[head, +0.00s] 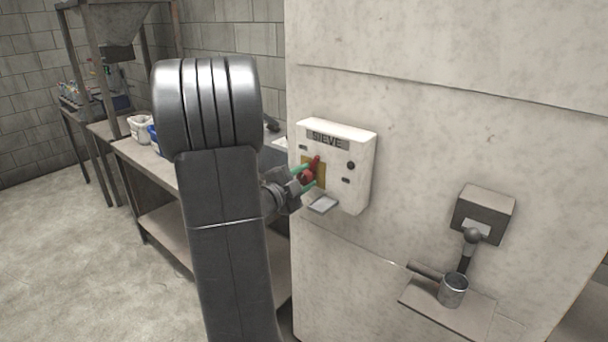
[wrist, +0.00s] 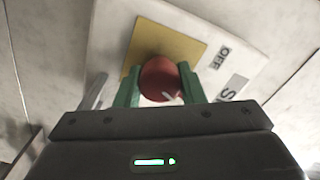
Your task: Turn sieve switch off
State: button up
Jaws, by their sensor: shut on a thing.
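The sieve switch box (head: 361,158) is a white panel marked SIEVE on the pale wall. A red rotary knob (head: 315,163) sits on its yellow plate (head: 320,184). In the wrist view the round red knob (wrist: 160,79) lies between the green fingers of my gripper (wrist: 160,88), in front of the yellow plate (wrist: 190,46). An OFF label (wrist: 221,57) shows to the right of the knob there. My gripper (head: 304,175) is shut on the knob in the head view. The fingers partly hide the knob and plate.
To the right, a grey wall box (head: 484,213) and a metal cup (head: 453,290) stand by a shelf. A workbench (head: 150,164) with containers is at the left behind my arm.

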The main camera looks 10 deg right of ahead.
jog(key=n+p, duration=0.2)
jog(key=n, duration=0.2)
jog(key=shift+n, duration=0.4)
dwell(0.4)
jog(key=o, duration=1)
jog(key=shift+a, duration=0.1)
jog(key=b+v, duration=0.2)
jog(key=v, duration=1.1)
jog(key=shift+s+a, duration=0.25)
jog(key=p+x, duration=0.2)
jog(key=x, duration=1.2)
